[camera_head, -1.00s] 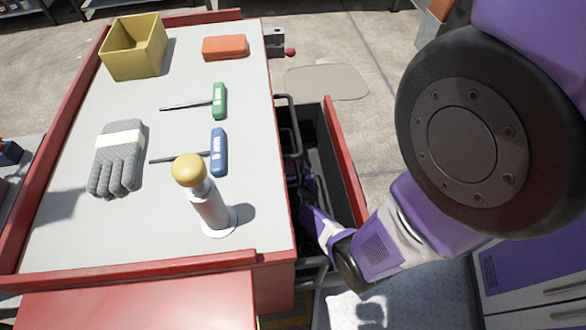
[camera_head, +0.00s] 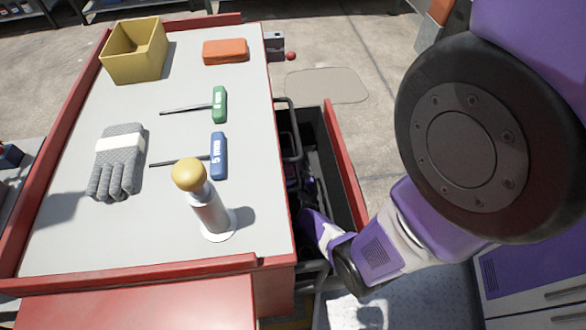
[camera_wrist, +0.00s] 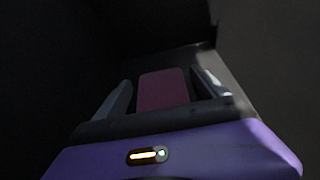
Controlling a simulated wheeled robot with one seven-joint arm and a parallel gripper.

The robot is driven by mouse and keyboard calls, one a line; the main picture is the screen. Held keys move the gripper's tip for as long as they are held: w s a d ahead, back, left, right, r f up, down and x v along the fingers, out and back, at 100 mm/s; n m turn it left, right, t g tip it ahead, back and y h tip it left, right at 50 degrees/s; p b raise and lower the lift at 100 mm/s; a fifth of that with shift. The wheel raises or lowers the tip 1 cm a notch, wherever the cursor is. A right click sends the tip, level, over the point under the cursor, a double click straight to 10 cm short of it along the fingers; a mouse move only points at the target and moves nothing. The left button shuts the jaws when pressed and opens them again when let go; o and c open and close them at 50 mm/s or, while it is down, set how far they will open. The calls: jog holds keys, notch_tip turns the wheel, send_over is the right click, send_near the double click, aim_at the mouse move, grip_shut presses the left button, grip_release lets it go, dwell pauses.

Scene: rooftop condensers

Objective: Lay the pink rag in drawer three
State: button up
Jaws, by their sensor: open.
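The pink rag (camera_wrist: 163,88) shows in the wrist view as a dark pink folded piece inside a dark space. My gripper (camera_wrist: 165,90) is open, with one finger on each side of the rag; I cannot tell whether they touch it. In the head view my arm reaches down into an open drawer (camera_head: 340,165) on the right side of the red cart, and my gripper is hidden there. The rag is not visible in the head view. Which drawer number this is cannot be read.
The cart top (camera_head: 75,235) holds a yellow bin (camera_head: 135,52), an orange block (camera_head: 225,51), green (camera_head: 219,104) and blue (camera_head: 218,156) hex keys, a grey glove (camera_head: 118,162) and a yellow-capped cylinder (camera_head: 207,205). A small vise-like fitting (camera_head: 275,45) juts from the cart's far right corner.

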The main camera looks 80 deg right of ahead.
jog(key=p+v, duration=0.2)
jog(key=v, duration=0.5)
jog(key=shift+s+a, duration=0.1)
jog(key=shift+a, duration=0.1)
jog(key=shift+d, duration=0.1)
